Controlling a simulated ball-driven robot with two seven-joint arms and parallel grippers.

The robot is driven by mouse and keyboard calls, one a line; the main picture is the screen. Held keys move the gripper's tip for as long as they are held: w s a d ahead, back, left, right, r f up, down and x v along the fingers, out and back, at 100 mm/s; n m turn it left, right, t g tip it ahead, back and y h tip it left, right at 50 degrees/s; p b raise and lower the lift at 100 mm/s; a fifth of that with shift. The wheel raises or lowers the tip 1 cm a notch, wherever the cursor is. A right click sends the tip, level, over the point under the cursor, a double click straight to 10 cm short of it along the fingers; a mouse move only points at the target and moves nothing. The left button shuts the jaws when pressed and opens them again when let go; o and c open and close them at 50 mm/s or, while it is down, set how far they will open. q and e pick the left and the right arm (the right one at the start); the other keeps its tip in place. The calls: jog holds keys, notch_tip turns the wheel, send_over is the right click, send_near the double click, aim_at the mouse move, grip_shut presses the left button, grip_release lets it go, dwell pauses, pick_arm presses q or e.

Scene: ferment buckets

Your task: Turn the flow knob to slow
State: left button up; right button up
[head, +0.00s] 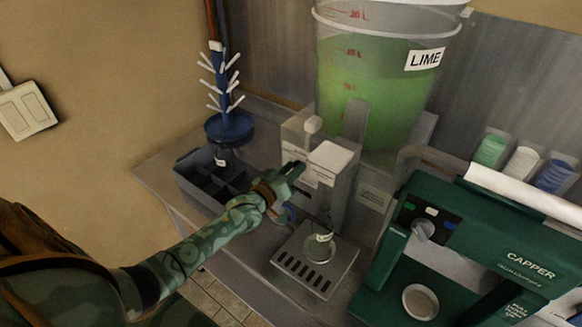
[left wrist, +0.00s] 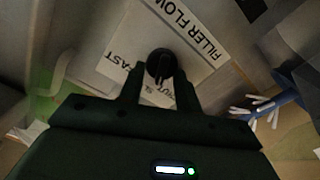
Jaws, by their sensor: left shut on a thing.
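The flow knob (left wrist: 161,63) is a small round black knob on a pale label plate (left wrist: 198,68) reading "FILLER FLOW". "FAST" and the start of "SL" show at the plate's lower edge; the gripper hides part of the lettering. My left gripper (left wrist: 158,82) is shut on the knob, one finger on each side. In the head view my left gripper (head: 288,178) is at the front of the filler (head: 338,200) and hides the knob. Which mark the knob points to cannot be told. My right gripper is not in view.
A bucket of green liquid marked LIME (head: 378,75) stands behind the filler. A bottle (head: 320,246) stands on the drip tray (head: 287,262). A dark crate (head: 187,180) and a blue bottle tree (head: 222,90) are left; the green capper (head: 500,235) is right.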

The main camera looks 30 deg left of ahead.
pick_arm(q)
jog(key=m+p, duration=0.1)
jog(key=m, duration=0.4)
jog(key=shift+d, duration=0.2)
dwell(0.3)
jog(key=o, duration=1)
jog(key=shift+c, duration=0.2)
jog(key=s+a, duration=0.1)
jog(key=s, duration=1.5)
jog(key=shift+s+a+p, duration=0.15)
jog(key=shift+p, duration=0.2)
